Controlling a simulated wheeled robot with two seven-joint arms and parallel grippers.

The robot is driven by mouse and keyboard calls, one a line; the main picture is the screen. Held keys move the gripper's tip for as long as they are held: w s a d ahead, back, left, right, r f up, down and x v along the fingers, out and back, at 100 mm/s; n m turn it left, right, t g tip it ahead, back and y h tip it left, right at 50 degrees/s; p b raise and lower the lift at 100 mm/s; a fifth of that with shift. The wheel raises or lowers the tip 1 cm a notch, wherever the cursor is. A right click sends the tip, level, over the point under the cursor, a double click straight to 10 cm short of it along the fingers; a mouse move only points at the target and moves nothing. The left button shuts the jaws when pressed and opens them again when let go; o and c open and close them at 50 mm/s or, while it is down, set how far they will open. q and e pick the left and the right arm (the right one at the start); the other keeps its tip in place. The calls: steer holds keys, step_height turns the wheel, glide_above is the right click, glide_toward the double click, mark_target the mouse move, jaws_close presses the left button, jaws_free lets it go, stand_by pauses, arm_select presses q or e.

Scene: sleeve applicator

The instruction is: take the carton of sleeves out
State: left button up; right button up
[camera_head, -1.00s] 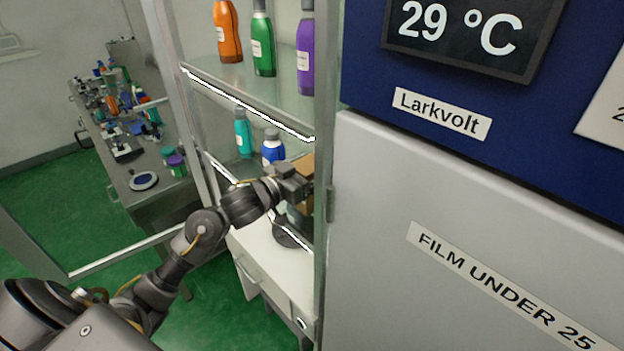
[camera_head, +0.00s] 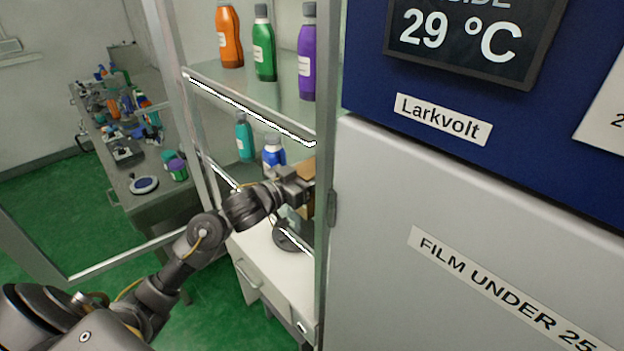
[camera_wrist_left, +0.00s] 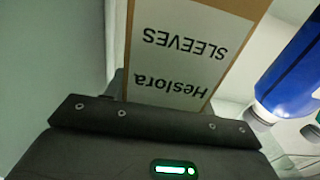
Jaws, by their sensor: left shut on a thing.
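The carton of sleeves (camera_wrist_left: 185,45) is a brown box with a white label reading "Heslora SLEEVES", upside down in the left wrist view. In the head view only a brown part of the carton (camera_head: 308,172) shows beside the cabinet's front post. My left gripper (camera_head: 298,183) reaches into the glass cabinet and is shut on the carton. In the wrist view the gripper (camera_wrist_left: 150,125) lies against the carton's near end, and its fingertips are hidden. My right gripper is not in view.
A blue bottle (camera_head: 273,152) and a teal bottle (camera_head: 244,138) stand close behind my left gripper. Three bottles stand on the glass shelf (camera_head: 250,100) above. A dark round object (camera_head: 288,238) sits below. The grey door (camera_head: 450,240) is at the right.

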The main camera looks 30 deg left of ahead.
arm_select(q)
steer(key=shift+r, duration=0.6)
steer(key=r, duration=0.2)
steer(key=shift+s+a+r+b, duration=0.15)
steer(key=shift+a+r+b, duration=0.1)
steer(key=shift+r+b, duration=0.1)
steer(key=s+a+r, duration=0.1)
steer(key=a+r, duration=0.1)
steer(key=r, duration=0.1)
steer(key=s+a+r, duration=0.1)
steer(key=r, duration=0.1)
steer(key=shift+s+a, duration=0.2)
steer(key=shift+s, duration=0.1)
steer(key=s+a+r+b, duration=0.2)
steer(key=s+a+r, duration=0.2)
steer(key=a, duration=0.3)
steer(key=shift+v, duration=0.8)
steer(key=shift+d, duration=0.1)
